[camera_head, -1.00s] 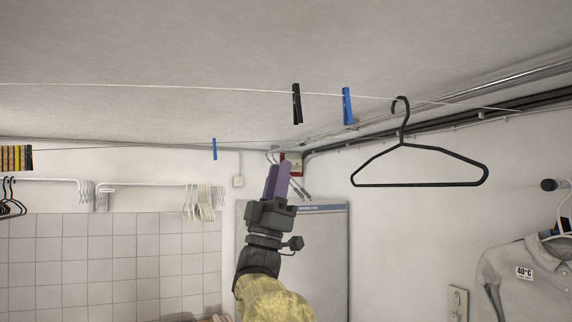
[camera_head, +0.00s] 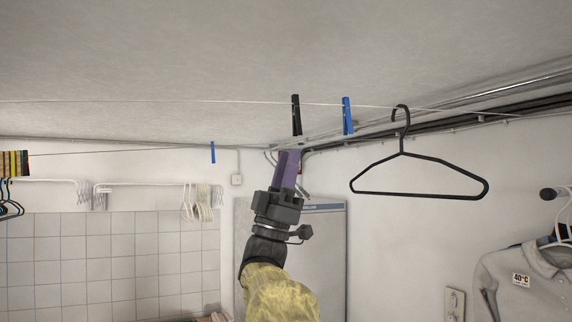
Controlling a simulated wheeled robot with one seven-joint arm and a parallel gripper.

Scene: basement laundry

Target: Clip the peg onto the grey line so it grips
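A pale thin line (camera_head: 200,101) runs across under the ceiling. A black peg (camera_head: 296,115) and a blue peg (camera_head: 347,115) sit upright on it. A second, thinner line (camera_head: 120,152) runs lower, with a small blue peg (camera_head: 213,152) on it. I cannot tell which line is the grey one. My gripper (camera_head: 289,153) points up, its purple fingers just below the black peg's lower end in the picture. I cannot tell whether they touch it or differ in depth. The fingers look close together; whether they are shut, or hold a peg, cannot be seen.
A black hanger (camera_head: 420,191) hangs from the upper line, right of the blue peg. Dark pipes (camera_head: 480,112) run along the right wall near the ceiling. White hangers (camera_head: 203,203) hang on a wall rail at left. A grey shirt (camera_head: 525,285) hangs at right.

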